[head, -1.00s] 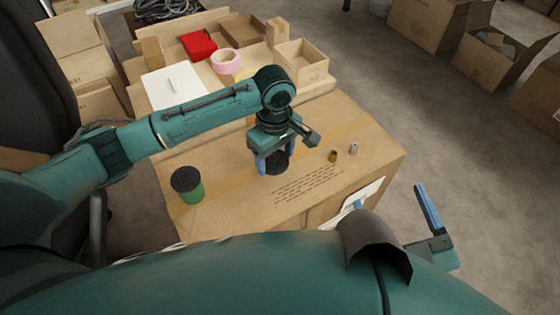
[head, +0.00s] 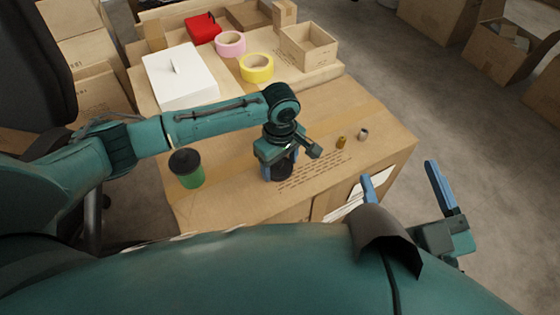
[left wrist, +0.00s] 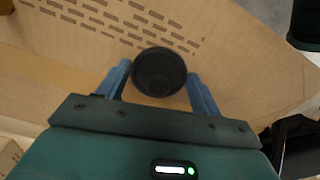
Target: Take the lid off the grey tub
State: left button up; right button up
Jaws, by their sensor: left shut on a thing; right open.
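My left gripper (head: 281,168) is low over the near carton top, shut on a dark round piece (head: 282,172) that looks like the grey tub's lid. In the left wrist view the dark lid (left wrist: 159,72) sits between the blue fingers of the left gripper (left wrist: 160,80). The tub's body cannot be made out; the lid and gripper block the view of what is beneath. My right gripper (head: 405,187) is open and empty, off the carton's front right corner.
A green tub (head: 190,178) with a black lid stands left on the carton (head: 235,205). Small brass (head: 341,142) and grey (head: 362,134) pieces stand to the right. Behind are a white box (head: 180,80), yellow tape (head: 256,67), pink tape (head: 230,43) and an open box (head: 308,48).

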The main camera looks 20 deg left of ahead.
aim_at(280, 163)
pick_arm(q)
jog(key=o, duration=1.1)
pick_arm(e)
jog(key=shift+f, duration=0.25)
pick_arm(q)
notch_tip(280, 163, up, 4)
jog(key=shift+r+p, duration=0.2)
jog(key=shift+p, duration=0.75)
notch_tip(280, 163, up, 8)
jog(key=p, duration=0.3)
pick_arm(e)
jog(key=shift+s+d+g+h, duration=0.1)
jog(key=shift+d+g+h, duration=0.3)
jog(key=shift+d+h, duration=0.3)
pick_arm(q)
jog(key=shift+s+f, duration=0.1)
pick_arm(e)
jog(key=shift+s+a+n, duration=0.1)
jog(key=shift+s+n, duration=0.05)
jog(key=shift+n, duration=0.15)
